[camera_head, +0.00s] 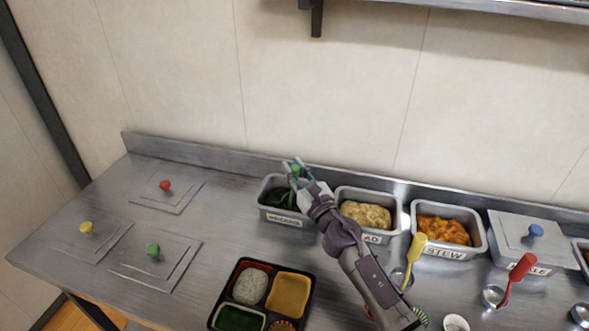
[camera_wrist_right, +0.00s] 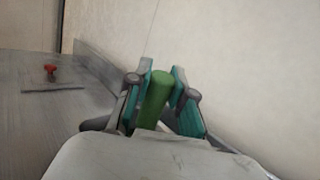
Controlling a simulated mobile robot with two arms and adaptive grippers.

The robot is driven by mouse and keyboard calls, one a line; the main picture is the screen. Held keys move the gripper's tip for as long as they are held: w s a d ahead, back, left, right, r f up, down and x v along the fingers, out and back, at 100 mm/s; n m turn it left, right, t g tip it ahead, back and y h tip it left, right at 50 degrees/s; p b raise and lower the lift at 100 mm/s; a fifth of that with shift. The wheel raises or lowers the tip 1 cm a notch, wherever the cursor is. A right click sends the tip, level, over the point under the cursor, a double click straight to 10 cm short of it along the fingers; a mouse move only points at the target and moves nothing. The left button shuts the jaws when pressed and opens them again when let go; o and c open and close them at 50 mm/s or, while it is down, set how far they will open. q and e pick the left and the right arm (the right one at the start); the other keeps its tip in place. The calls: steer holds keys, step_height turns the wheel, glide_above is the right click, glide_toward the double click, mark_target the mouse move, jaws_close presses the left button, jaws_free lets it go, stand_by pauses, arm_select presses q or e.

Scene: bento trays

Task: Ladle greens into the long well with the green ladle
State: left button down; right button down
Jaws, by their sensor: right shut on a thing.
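My right gripper (camera_head: 299,170) is at the greens container (camera_head: 284,217), the leftmost grey bin in the row at the back. It is shut on the green ladle (camera_wrist_right: 157,98), whose handle shows between the fingers in the right wrist view. The ladle's bowl is hidden. Dark greens (camera_head: 281,198) lie in the bin, partly covered by my gripper. The black bento tray (camera_head: 242,263) lies at the front, its lower part cut off by the frame. My left gripper is not in view.
Bins with a pale salad (camera_head: 366,214) and orange stew (camera_head: 443,231) stand to the right, then a lidded bin (camera_head: 526,264). A yellow ladle (camera_head: 414,257) and a red ladle (camera_head: 517,278) stand in front. Lids with red, yellow and green knobs (camera_head: 153,250) lie left.

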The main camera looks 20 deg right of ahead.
steer(key=shift+r, duration=0.2)
step_height(320, 180, up, 10)
steer(key=p, duration=0.9)
steer(key=shift+p, duration=0.35)
steer(key=shift+f, duration=0.1)
